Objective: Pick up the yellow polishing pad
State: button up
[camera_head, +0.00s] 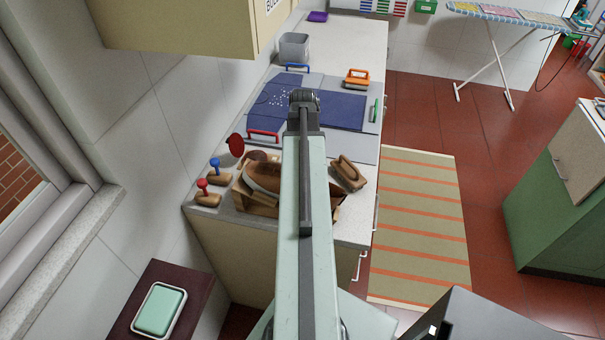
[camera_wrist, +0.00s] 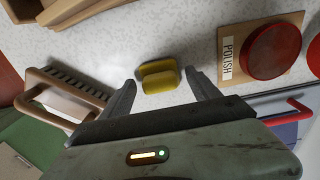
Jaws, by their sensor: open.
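The yellow polishing pad (camera_wrist: 158,78) lies on the speckled pale countertop in the wrist view. It has a rounded yellow body with a darker groove or shadow along it. My gripper (camera_wrist: 160,88) is open, with one dark finger on each side of the pad as seen in the wrist view. I cannot tell how far the fingertips are above the counter. In the head view my arm covers the middle of the counter, and neither the pad nor the fingertips show.
A wooden-handled brush (camera_wrist: 62,95) lies to the left. A red handle (camera_wrist: 290,108) is at lower right. In the head view, a blue mat (camera_head: 340,110) lies beyond on the counter.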

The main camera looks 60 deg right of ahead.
jog(key=shift+r, duration=0.1)
jog(key=shift+c, duration=0.3)
grip_shut()
jog(key=shift+r+p, duration=5.35)
jog(key=shift+p, duration=0.15)
notch_tip(320, 180, down, 8)
jog(key=b, duration=0.7)
jog(key=shift+r, duration=0.35)
